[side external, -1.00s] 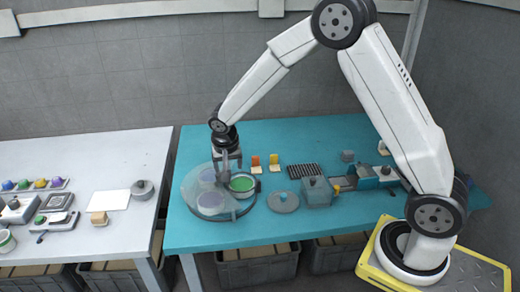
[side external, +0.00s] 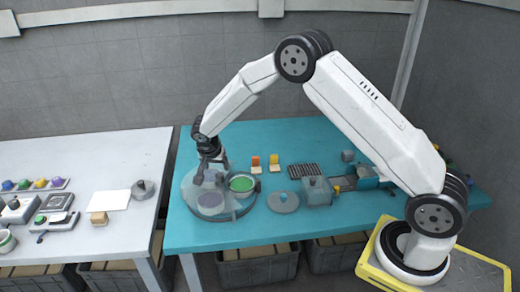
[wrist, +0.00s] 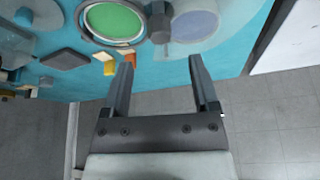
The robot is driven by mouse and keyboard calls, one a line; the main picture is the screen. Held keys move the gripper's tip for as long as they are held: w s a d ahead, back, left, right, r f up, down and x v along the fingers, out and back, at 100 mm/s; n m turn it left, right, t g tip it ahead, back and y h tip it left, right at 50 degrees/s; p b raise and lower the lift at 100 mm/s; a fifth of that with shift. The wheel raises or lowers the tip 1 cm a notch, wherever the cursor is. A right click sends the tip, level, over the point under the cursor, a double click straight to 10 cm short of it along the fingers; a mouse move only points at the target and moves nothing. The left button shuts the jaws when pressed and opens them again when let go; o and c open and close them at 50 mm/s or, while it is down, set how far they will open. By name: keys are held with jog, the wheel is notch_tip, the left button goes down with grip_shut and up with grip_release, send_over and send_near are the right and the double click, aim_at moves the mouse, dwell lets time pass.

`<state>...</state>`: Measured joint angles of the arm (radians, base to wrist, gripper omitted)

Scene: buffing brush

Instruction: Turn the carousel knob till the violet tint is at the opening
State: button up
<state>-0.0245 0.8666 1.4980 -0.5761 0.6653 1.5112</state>
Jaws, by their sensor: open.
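The carousel (side external: 228,213) is a round turntable under a clear cover at the left of the teal table. A green tint (side external: 242,184) shows bright in the opening on its right side; it also shows in the wrist view (wrist: 113,20). A violet tint (side external: 211,200) lies under the cover at the front, dulled by it, and one shows in the wrist view (wrist: 195,24). The grey knob (wrist: 160,22) stands between the green and violet tints. My gripper (wrist: 158,65) is open and empty, tilted over the carousel, its fingers (side external: 212,179) apart from the knob in the wrist view.
A white table (side external: 80,160) with several small items adjoins on the left.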

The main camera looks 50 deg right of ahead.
aim_at(219, 175)
jog(key=shift+x, duration=3.2)
grip_shut()
